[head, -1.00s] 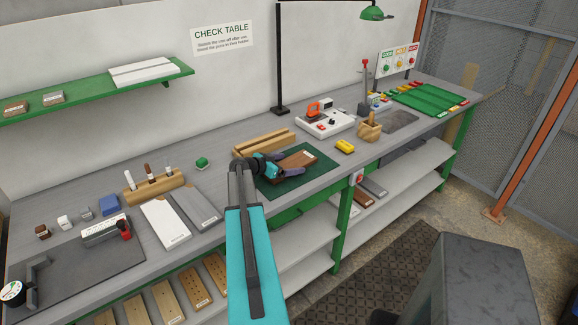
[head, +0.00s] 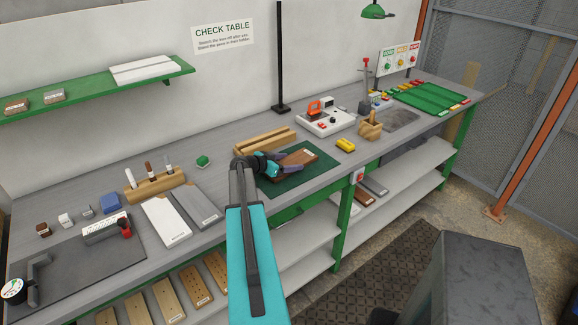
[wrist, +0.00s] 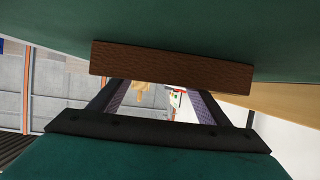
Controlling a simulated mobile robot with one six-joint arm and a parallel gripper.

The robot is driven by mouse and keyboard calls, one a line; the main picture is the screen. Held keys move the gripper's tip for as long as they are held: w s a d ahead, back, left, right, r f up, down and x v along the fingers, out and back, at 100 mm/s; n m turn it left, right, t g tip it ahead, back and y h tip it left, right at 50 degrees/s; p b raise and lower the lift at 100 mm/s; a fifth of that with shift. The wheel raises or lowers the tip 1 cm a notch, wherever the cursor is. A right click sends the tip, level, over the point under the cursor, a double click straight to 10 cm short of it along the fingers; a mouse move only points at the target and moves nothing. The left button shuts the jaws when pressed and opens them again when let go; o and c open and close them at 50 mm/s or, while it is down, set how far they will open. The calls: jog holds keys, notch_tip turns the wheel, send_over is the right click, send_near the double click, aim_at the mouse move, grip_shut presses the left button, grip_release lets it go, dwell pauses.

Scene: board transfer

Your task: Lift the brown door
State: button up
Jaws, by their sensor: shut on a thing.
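The brown door (head: 299,156) is a flat brown board with a small pale label. It is over the green mat (head: 322,172) in the middle of the bench. My gripper (head: 290,167) is at its near edge, with the fingers shut on it. In the wrist view the brown door (wrist: 172,65) shows edge-on as a long brown strip across the tips of my gripper (wrist: 158,84), with the green mat (wrist: 200,25) close behind it. I cannot tell whether the door lies on the mat or is just clear of it.
A wooden rail (head: 265,141) stands behind the mat. A yellow block (head: 345,145) and a wooden holder (head: 369,128) are to the right. White (head: 165,222) and grey (head: 196,207) boards lie to the left. A green tray (head: 428,98) is at the far right.

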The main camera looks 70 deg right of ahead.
aim_at(289, 163)
jog(key=shift+r, duration=0.15)
jog(key=shift+r+b, duration=1.2)
jog(key=shift+r, duration=0.2)
jog(key=s+a+b, duration=0.2)
jog(key=a, duration=0.2)
jog(key=s+a+r+b, duration=0.1)
jog(key=s+a+b, duration=0.1)
jog(key=a, duration=0.3)
jog(key=s+a+r+b, duration=0.1)
jog(key=s+a+b, duration=0.1)
jog(key=a, duration=0.3)
jog(key=shift+s, duration=0.8)
